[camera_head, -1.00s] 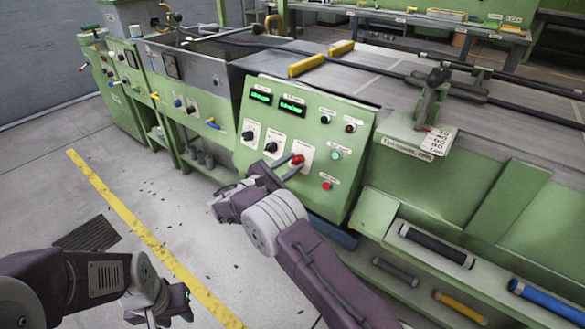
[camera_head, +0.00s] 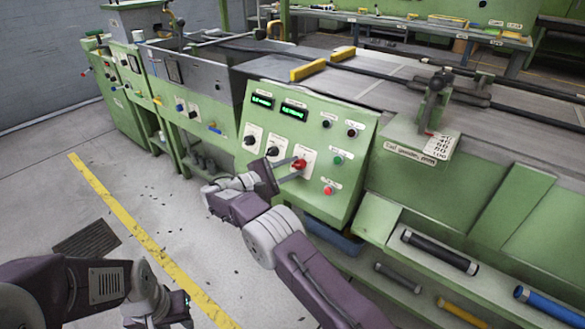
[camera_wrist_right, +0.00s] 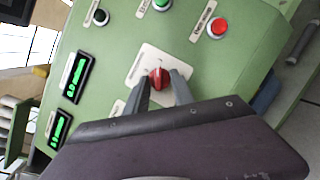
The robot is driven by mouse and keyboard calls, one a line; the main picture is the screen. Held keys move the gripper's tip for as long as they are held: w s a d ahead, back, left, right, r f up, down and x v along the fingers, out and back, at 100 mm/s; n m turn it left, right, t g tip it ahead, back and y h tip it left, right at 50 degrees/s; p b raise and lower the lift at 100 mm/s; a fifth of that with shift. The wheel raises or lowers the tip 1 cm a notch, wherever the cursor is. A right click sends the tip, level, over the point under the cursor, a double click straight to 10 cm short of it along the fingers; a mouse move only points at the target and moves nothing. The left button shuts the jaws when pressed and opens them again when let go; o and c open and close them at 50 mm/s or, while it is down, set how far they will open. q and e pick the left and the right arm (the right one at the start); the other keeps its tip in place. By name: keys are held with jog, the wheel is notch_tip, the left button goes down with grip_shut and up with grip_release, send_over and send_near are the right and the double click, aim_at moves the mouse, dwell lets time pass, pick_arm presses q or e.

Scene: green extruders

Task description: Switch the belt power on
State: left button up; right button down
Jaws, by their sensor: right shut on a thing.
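The green control panel (camera_head: 318,190) carries two lit green displays, black knobs, small buttons and a red rotary switch (camera_head: 299,164) on a white plate. The red switch also shows in the right wrist view (camera_wrist_right: 159,78), between my finger tips. My right gripper (camera_head: 291,170) reaches the panel from the lower left and is shut on the red switch. The switch's label is too small to read. My left gripper (camera_head: 176,308) hangs low at the lower left, away from the panel; its fingers are not clear.
A green button (camera_head: 338,160) and a red button (camera_head: 328,190) sit close to the right of the switch. The conveyor bed (camera_head: 400,100) lies behind the panel. A shelf with rollers (camera_head: 440,250) is at the right.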

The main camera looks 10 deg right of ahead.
jog(key=c, duration=1.1)
grip_release()
jog(key=shift+a, duration=0.1)
jog(key=p+v, duration=0.2)
jog(key=v, duration=0.7)
jog(key=shift+p, duration=0.4)
